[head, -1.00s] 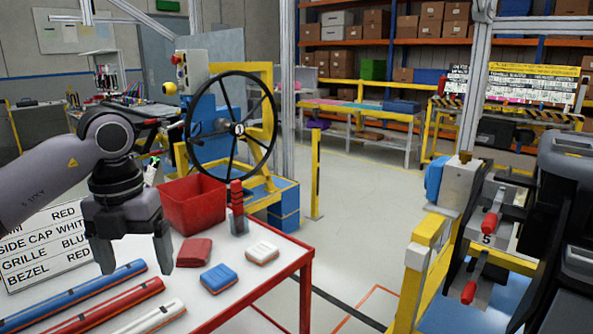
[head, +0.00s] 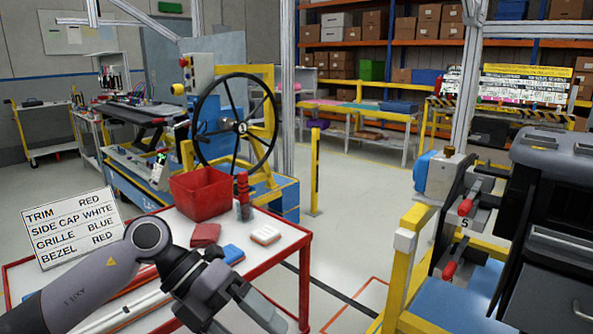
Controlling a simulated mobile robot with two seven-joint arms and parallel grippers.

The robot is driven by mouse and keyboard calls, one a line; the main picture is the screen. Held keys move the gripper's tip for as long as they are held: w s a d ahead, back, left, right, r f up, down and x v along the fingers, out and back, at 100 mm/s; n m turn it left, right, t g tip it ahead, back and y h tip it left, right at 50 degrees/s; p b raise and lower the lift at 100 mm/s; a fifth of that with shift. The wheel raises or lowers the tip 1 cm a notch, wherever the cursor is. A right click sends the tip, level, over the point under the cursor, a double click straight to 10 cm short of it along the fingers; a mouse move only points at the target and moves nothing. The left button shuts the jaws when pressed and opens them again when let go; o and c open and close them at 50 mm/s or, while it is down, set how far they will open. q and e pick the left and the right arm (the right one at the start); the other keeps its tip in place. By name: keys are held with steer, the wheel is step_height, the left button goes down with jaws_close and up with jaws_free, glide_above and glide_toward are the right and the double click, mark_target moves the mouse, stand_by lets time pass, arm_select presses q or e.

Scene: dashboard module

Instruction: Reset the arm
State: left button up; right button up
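My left arm (head: 85,285) reaches in from the lower left, low over the near part of the red-framed table (head: 290,240). Its gripper (head: 243,320) is near the table's front right edge, tilted down and to the right. The fingers are spread apart, and I see nothing between them. The fingertips are close to the picture's bottom edge. The arm hides much of the long strips lying on the table. My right arm and gripper are not in view.
On the table are a red bin (head: 200,196), a red block (head: 205,234), a blue block (head: 231,254), a white block (head: 265,235) and a label board (head: 74,226). A yellow-framed fixture (head: 400,270) and a dark panel (head: 545,230) stand at right.

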arm_select(q)
steer(key=s+d+r+n+t+h+p, duration=0.15)
steer(key=d+r+n+t+h, duration=0.35)
steer(key=h, duration=0.6)
steer(key=w+a+f+n+t+y+p, duration=0.1)
steer(key=a+f+n+t+y, duration=0.4)
steer(key=n+t, duration=0.45)
steer(key=w+a+f+n+t+y, duration=0.2)
steer(key=a+f+n+t+y, duration=0.35)
steer(key=n, duration=0.75)
steer(key=s+a+f+n+g+y, duration=0.3)
steer(key=s+f, duration=0.4)
steer(key=f, duration=0.3)
steer(key=s+a+f+n+g+y+p, duration=0.1)
steer(key=s+a+f+n+g+y, duration=0.2)
steer(key=s+a+f+n+y, duration=0.2)
step_height(320, 180, down, 5)
steer(key=s, duration=0.3)
steer(key=shift+n, duration=0.35)
steer(key=shift+a+f, duration=0.1)
